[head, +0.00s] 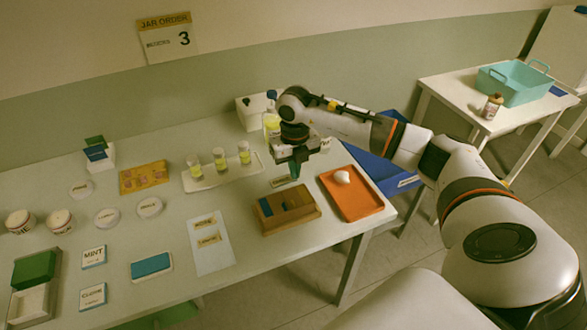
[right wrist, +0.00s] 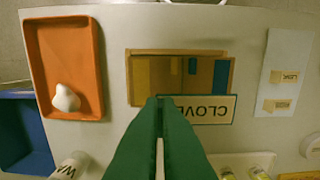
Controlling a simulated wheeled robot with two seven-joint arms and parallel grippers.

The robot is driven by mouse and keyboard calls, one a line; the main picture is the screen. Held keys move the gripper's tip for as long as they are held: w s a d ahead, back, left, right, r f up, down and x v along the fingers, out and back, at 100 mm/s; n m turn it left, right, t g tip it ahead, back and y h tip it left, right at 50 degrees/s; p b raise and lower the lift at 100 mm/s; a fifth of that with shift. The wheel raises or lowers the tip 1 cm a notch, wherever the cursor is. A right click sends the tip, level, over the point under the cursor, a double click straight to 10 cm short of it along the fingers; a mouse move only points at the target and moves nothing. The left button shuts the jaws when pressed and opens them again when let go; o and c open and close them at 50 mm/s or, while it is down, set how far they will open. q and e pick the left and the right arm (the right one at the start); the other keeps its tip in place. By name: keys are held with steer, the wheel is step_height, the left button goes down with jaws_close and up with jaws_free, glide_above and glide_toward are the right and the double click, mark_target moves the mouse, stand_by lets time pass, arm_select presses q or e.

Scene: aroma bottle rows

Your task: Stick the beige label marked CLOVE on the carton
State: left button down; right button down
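My right gripper (head: 295,170) has green fingers, pressed together in the right wrist view (right wrist: 159,104). They pinch one edge of the beige CLOVE label (right wrist: 208,108), which sticks out to one side with part of its word behind the fingers. In the head view the label (head: 282,181) shows beside the fingertips, raised above the table behind the brown box. This open brown box (head: 291,221) holds blue and tan pieces; it also shows in the right wrist view (right wrist: 131,82). I cannot tell for sure whether it is the carton. My left gripper is out of view.
An orange tray (head: 365,208) with a white lump stands right of the brown box. A white sheet (head: 212,260) with two beige labels lies left of it. A rack (head: 224,178) with several yellow-filled jars and a white container (head: 247,119) stand behind. A blue bin (head: 375,172) is beyond the table edge.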

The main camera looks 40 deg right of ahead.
mark_target(295, 196)
steer(key=shift+f, duration=0.1)
steer(key=shift+f+b, duration=2.55)
steer(key=shift+f, duration=0.6)
steer(key=shift+f, duration=0.25)
steer(key=shift+s+f+b, duration=0.1)
steer(key=shift+f+b, duration=0.1)
steer(key=shift+b, duration=0.1)
steer(key=c, duration=2.1)
jaws_free()
steer(key=o, duration=0.5)
steer(key=shift+r, duration=0.1)
steer(key=shift+r+p, duration=2.65)
steer(key=shift+r, duration=1.4)
